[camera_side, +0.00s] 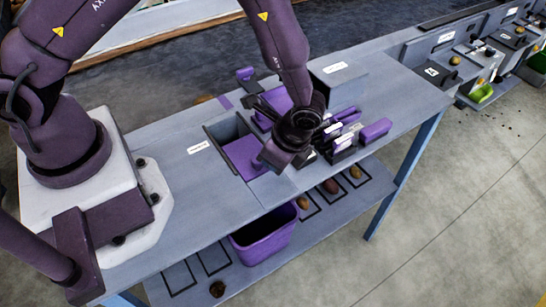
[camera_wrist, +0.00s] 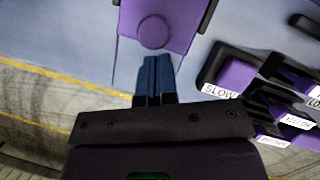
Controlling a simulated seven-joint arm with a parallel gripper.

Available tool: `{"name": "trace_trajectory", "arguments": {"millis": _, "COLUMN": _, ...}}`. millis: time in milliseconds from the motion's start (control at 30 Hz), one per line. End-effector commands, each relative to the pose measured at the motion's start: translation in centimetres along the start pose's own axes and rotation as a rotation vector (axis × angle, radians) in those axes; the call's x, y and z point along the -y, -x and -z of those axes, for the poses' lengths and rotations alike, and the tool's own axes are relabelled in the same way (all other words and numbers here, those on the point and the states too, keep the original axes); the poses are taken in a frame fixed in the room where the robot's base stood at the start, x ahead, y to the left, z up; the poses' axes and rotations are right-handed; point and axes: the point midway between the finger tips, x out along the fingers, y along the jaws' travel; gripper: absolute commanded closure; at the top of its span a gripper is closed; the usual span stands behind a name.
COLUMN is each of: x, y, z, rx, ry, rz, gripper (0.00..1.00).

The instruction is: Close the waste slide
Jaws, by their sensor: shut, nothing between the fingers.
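The waste slide looks to be the purple plate (camera_side: 240,154) set in a dark-framed opening in the bench top. A dark gap shows beyond its far edge in the side view. In the wrist view the purple plate (camera_wrist: 185,22) is at the top, with a round purple knob (camera_wrist: 153,32) near its near edge. My gripper (camera_side: 272,165) is low over the near right part of the plate and hides some of it. In the wrist view my gripper's blue fingers (camera_wrist: 154,62) are together and empty, just short of the knob; I cannot tell whether they touch the plate.
Purple-handled levers (camera_side: 376,130) with labels stand close right of my gripper; a purple block by the "SLOW" label (camera_wrist: 219,91) shows in the wrist view. A grey box (camera_side: 338,75) stands behind. A purple bin (camera_side: 264,236) sits below. The bench's left part is clear.

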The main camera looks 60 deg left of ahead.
Motion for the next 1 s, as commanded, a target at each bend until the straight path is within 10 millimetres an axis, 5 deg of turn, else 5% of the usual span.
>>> {"name": "trace_trajectory", "arguments": {"millis": 400, "x": 0.2, "y": -0.1, "z": -0.5, "rx": 0.0, "ry": 0.002, "rz": 0.0, "gripper": 1.0}}
{"name": "trace_trajectory", "arguments": {"millis": 800, "x": 4.0, "y": -2.8, "z": -7.4, "rx": 0.0, "ry": 0.005, "rz": -0.002, "gripper": 1.0}}
{"name": "trace_trajectory", "arguments": {"millis": 1000, "x": 4.3, "y": -3.1, "z": -8.2, "rx": 0.0, "ry": 0.0, "rz": -0.001, "gripper": 1.0}}
